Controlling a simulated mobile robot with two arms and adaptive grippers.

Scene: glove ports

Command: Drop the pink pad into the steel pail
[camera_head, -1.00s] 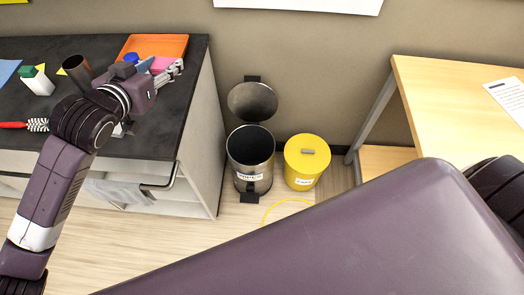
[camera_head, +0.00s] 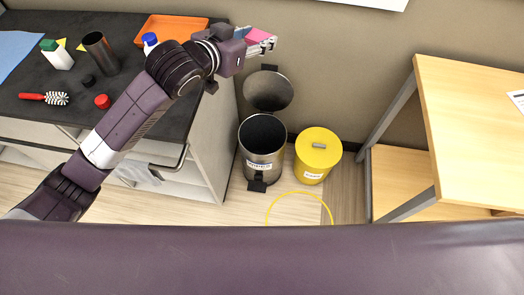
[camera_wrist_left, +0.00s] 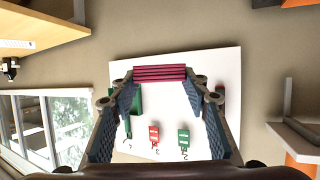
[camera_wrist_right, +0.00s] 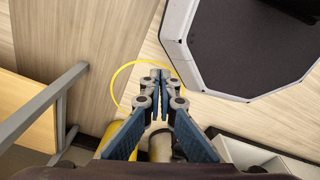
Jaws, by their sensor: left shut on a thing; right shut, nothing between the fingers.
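The pink pad (camera_head: 258,35) is held in my left gripper (camera_head: 262,42), above and behind the steel pail. In the left wrist view the pad (camera_wrist_left: 160,73) spans the gap between the fingertips, its edge showing as dark pink layers. The steel pail (camera_head: 258,165) stands on the floor right of the dark-topped cabinet. Its round lid (camera_head: 268,92) is tipped up at the back, and its dark mouth is open. My right gripper (camera_wrist_right: 160,78) shows only in its wrist view, shut and empty, over the floor.
A closed yellow bin (camera_head: 320,165) stands right beside the pail. A yellow ring line (camera_head: 300,194) marks the floor in front. The dark counter (camera_head: 60,120) holds an orange tray (camera_head: 165,25), a brush (camera_head: 45,97) and bottles. A wooden table (camera_head: 470,120) stands at right.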

